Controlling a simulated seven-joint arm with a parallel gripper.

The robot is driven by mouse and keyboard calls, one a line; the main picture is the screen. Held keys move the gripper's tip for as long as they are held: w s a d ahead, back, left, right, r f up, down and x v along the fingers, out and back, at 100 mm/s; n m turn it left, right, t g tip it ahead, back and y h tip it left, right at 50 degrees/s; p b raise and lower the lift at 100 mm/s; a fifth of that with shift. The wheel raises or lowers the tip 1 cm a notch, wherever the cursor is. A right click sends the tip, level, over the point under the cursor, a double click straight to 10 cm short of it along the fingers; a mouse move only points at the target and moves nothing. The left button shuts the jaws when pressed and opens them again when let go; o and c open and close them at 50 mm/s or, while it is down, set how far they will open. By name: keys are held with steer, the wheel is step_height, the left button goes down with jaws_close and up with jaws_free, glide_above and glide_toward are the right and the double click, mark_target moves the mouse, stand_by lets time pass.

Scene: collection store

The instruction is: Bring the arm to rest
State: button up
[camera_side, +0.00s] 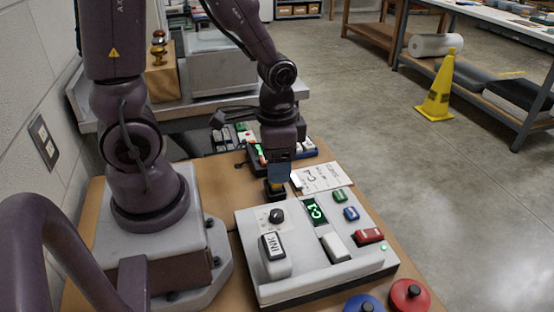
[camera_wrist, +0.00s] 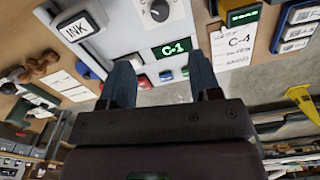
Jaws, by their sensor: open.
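My gripper (camera_side: 277,188) hangs pointing down at the far edge of a light grey console (camera_side: 285,285). In the wrist view its two dark blue fingers (camera_wrist: 162,78) are spread apart with nothing held between them. I cannot tell its height or whether it touches the console. The console carries a black dial (camera_side: 276,216), a block marked INK (camera_side: 275,258) and a display lit green (camera_side: 315,212), reading C-1 in the wrist view.
Green (camera_side: 340,195), blue (camera_side: 351,213) and red (camera_side: 369,236) blocks and a white block (camera_side: 335,247) sit on the console's right. Round red (camera_side: 410,295) and blue (camera_side: 364,304) items stand in front. Small items (camera_side: 240,135) lie behind the gripper. A yellow cone (camera_side: 437,90) stands on open floor.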

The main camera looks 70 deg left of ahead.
stand_by(0.3)
step_height(320, 180, up, 18)
steer(key=s+d+n+t, duration=0.2)
steer(key=s+t, duration=0.1)
steer(key=t, duration=0.2)
steer(key=shift+d+t, duration=0.25)
steer(key=shift+t, duration=0.05)
